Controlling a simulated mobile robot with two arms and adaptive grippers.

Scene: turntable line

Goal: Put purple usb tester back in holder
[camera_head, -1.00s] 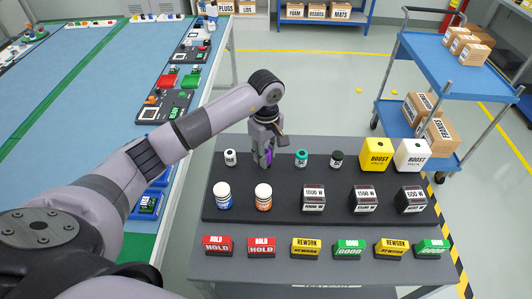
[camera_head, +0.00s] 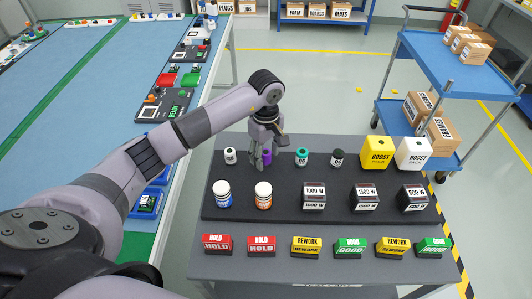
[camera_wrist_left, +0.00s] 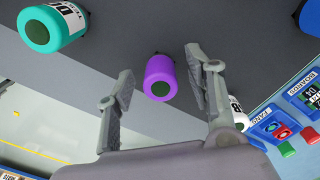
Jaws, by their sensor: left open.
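The purple usb tester (camera_head: 267,157) stands upright in the back row of the black holder (camera_head: 285,213), between a white and a teal tester. My left gripper (camera_head: 261,165) is down at it, its fingers partly covering it. In the left wrist view the purple tester (camera_wrist_left: 160,76) lies between the two spread fingers of my left gripper (camera_wrist_left: 158,72), with a gap on both sides. The left gripper is open and holds nothing. My right gripper is not in view.
The teal tester (camera_head: 302,157) and white tester (camera_head: 230,156) stand close on either side. A dark tester (camera_head: 337,158), yellow boost pack (camera_head: 376,153) and white boost pack (camera_head: 412,154) are farther right. Two bottles (camera_head: 263,196) and several boxes stand in front.

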